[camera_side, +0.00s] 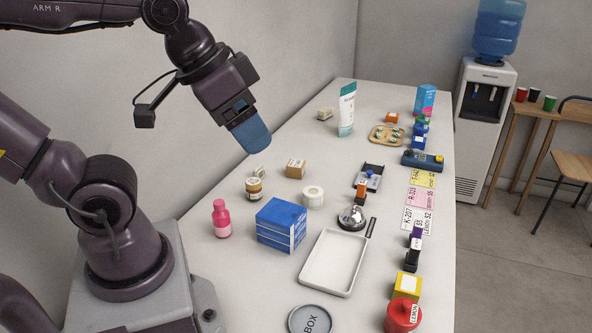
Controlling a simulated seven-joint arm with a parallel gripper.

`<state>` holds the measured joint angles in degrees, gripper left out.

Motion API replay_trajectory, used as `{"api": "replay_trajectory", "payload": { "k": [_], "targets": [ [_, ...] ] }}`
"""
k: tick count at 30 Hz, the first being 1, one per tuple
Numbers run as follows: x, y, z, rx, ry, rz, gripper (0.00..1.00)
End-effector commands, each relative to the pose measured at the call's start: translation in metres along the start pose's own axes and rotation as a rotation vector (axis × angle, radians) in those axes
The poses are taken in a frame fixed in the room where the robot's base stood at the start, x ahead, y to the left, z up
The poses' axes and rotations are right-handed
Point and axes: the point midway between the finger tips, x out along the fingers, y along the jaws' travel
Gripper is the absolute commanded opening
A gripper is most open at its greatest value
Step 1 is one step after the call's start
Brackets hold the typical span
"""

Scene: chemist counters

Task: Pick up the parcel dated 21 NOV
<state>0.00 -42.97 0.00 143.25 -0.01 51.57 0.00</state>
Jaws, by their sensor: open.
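My gripper (251,138) is open and empty, with blue fingertips pointing down and to the right, above the left part of the counter. Several small parcel-like boxes are in view. Another small pale box (325,114) stands farther back, left of a white tube. I cannot read a date on any of them, so I cannot tell which one is dated 21 NOV.
The amber jar (254,188), tape roll (313,196), pink bottle (221,218) and blue boxes (281,223) stand near the brown box. An empty white tray (333,263) and a bell (352,217) lie nearer. The white tube (347,110) stands tall. The back-left counter is mostly clear.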

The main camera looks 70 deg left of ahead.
Motion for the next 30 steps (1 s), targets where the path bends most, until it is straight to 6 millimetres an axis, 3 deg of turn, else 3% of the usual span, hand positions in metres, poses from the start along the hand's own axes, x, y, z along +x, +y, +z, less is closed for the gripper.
{"api": "replay_trajectory", "payload": {
  "k": [10, 14, 17, 24, 30],
  "targets": [
    [0.001, 0.000, -0.001, 0.003, -0.001, 0.001, 0.83],
    [0.012, -0.004, -0.012, 0.036, -0.007, 0.015, 0.83],
    [0.034, -0.012, -0.030, 0.096, -0.010, 0.027, 0.83],
    [0.117, -0.055, -0.069, 0.302, -0.021, -0.027, 0.83],
    [0.191, -0.108, -0.075, 0.525, -0.076, -0.164, 0.83]
  ]
}}
